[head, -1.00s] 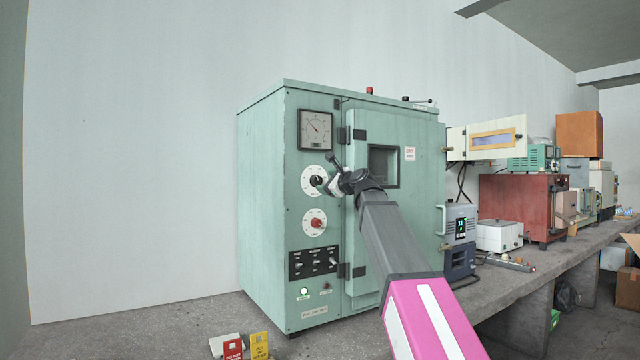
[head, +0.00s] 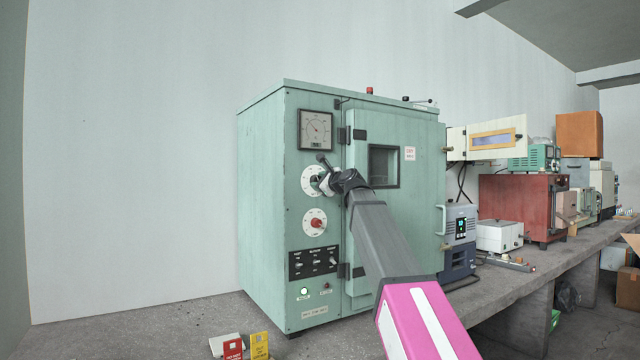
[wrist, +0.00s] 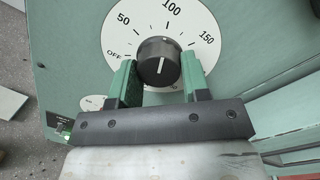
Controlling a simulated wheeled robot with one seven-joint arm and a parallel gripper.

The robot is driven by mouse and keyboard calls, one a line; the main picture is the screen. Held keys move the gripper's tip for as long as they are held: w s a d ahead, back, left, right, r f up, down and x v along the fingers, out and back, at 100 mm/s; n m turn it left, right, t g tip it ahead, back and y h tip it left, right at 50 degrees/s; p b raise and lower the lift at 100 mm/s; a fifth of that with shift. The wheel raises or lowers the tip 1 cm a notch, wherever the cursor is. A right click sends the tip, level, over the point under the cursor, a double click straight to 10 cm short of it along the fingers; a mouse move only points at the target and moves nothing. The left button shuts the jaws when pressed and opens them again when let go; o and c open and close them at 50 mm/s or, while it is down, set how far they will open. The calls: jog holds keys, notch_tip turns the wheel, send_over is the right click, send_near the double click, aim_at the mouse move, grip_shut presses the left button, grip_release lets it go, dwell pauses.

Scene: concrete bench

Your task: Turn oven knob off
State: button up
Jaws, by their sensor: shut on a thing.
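The oven (head: 262,200) is a pale green cabinet on the bench. Its upper white dial (head: 307,178) carries a black knob, largely hidden behind my gripper (head: 325,183) in the head view. In the wrist view the black knob (wrist: 157,62) sits between the two green fingers of my gripper (wrist: 158,72), which is shut on it. The white dial (wrist: 193,25) reads OFF at left, then 50, 100 and 150 to the right. The knob's white line is near vertical in this view; which end points is hard to tell.
A lower dial with a red knob (head: 316,222) and a black switch panel (head: 313,262) are below. A green lamp (head: 304,291) is lit. The oven door (head: 400,215) is closed.

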jog(key=n, duration=0.9)
jog(key=n+h, duration=0.1)
jog(key=n, duration=0.8)
jog(key=shift+s+r+n+h, duration=0.2)
jog(key=shift+n+h, duration=0.1)
jog(key=shift+n, duration=0.1)
dwell(0.5)
jog(key=o, duration=0.9)
jog(key=shift+w, duration=0.1)
jog(key=shift+o, duration=0.2)
